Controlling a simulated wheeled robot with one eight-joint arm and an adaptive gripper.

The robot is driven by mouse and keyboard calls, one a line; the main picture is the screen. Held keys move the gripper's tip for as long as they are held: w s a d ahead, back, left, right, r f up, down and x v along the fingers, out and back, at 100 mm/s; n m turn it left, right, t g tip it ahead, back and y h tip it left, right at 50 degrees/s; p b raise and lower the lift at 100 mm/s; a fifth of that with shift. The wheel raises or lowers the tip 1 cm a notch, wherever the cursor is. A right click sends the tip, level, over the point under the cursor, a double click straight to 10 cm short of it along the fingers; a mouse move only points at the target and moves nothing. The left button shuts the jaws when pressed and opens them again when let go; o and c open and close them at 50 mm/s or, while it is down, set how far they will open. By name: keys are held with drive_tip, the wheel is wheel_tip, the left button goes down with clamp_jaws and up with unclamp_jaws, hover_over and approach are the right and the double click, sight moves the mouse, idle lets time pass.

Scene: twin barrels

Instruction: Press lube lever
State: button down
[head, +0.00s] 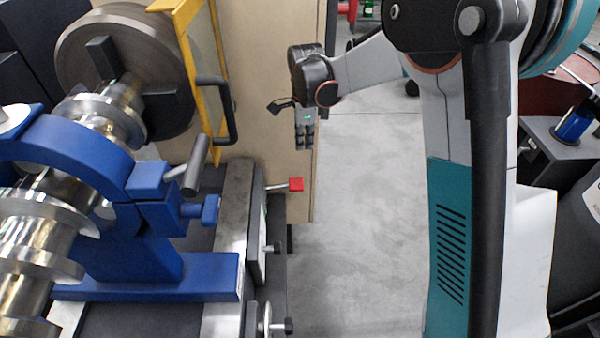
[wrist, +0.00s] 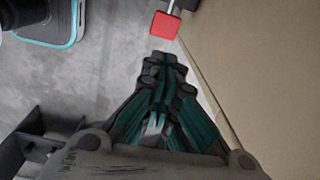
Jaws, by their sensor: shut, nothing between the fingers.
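The lever with a red square knob (head: 296,184) sticks out to the right from the side of the lathe bed in the head view. Its red knob also shows at the top of the wrist view (wrist: 165,25), just beyond my fingertips. My gripper (head: 305,143) hangs beside the tan cabinet in the head view, fingers pointing down, above the red knob in the picture. In the wrist view my gripper (wrist: 163,62) has its fingers together and holds nothing. A small gap shows between the fingertips and the knob.
The tan cabinet (head: 270,100) stands close by my gripper. A yellow frame with a black handle (head: 228,112) and a blue steady rest (head: 150,270) are on the lathe at left. Black knobs (head: 272,249) lie below the lever.

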sight(300, 183)
drive_tip(key=shift+w+a+f+m, duration=0.25)
drive_tip(key=shift+f, duration=0.3)
drive_tip(key=shift+w+a+f+m, duration=0.2)
drive_tip(key=shift+f+m, duration=0.05)
drive_tip(key=shift+f, duration=0.25)
drive_tip(key=shift+f, duration=0.1)
wheel_tip(300, 183, down, 14)
drive_tip(key=b, duration=0.5)
